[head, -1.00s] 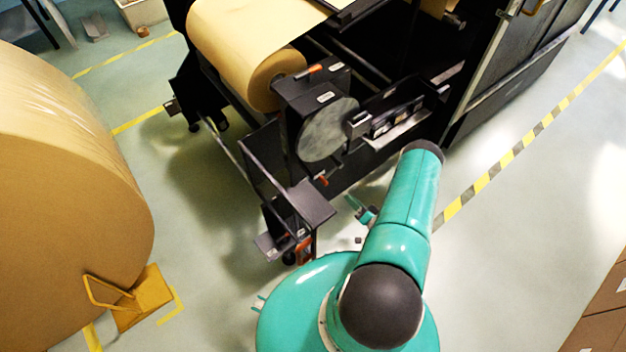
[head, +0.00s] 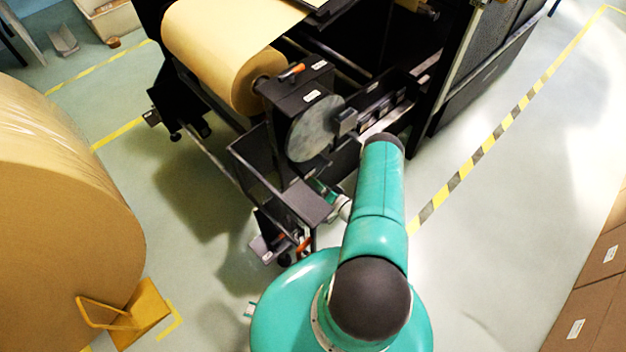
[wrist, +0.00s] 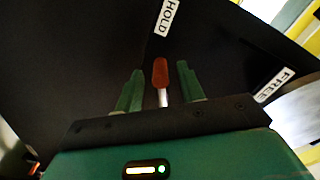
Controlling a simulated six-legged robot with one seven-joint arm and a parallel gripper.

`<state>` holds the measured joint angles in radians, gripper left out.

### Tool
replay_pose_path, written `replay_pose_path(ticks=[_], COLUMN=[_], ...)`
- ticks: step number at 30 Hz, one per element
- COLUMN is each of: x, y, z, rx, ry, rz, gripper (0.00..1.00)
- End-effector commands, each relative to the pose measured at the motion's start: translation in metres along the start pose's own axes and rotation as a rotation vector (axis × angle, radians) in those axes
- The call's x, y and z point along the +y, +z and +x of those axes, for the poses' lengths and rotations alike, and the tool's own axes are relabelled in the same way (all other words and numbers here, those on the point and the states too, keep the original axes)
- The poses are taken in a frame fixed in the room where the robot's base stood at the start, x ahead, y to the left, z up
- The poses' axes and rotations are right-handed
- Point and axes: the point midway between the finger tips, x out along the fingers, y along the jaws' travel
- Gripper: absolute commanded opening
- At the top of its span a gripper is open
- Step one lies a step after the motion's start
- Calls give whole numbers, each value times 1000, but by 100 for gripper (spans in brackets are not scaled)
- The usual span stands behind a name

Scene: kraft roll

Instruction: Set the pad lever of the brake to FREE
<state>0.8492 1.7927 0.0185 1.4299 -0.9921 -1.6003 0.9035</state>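The brake (head: 315,128) is a grey disc on a dark housing beside the paper roll in the head view. In the wrist view the pad lever (wrist: 160,73), with an orange-red grip and pale stem, stands in front of a dark plate. It points up toward the HOLD label (wrist: 168,17), rather than the FREE label (wrist: 274,85) at the right. My gripper (wrist: 160,69) is open, with one green finger on each side of the lever and visible gaps. In the head view my gripper (head: 333,197) is below the disc, partly hidden, and the lever cannot be made out.
Another orange lever (head: 292,71) sits on top of the housing, and one (head: 303,243) is low near the frame's foot. A dark shelf (head: 305,200) juts out beside my gripper. A large kraft roll (head: 60,200) stands left.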

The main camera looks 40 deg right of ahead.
Motion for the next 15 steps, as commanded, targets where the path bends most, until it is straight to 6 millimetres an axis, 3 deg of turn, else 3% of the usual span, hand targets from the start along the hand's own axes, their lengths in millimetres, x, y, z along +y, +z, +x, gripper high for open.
replay_pose_path(ticks=[6, 15], x=[-1, -1], y=[2, 2], z=[23, 26], rx=[-2, -1], ry=[0, 0], rz=[1, 1], gripper=[39, 37])
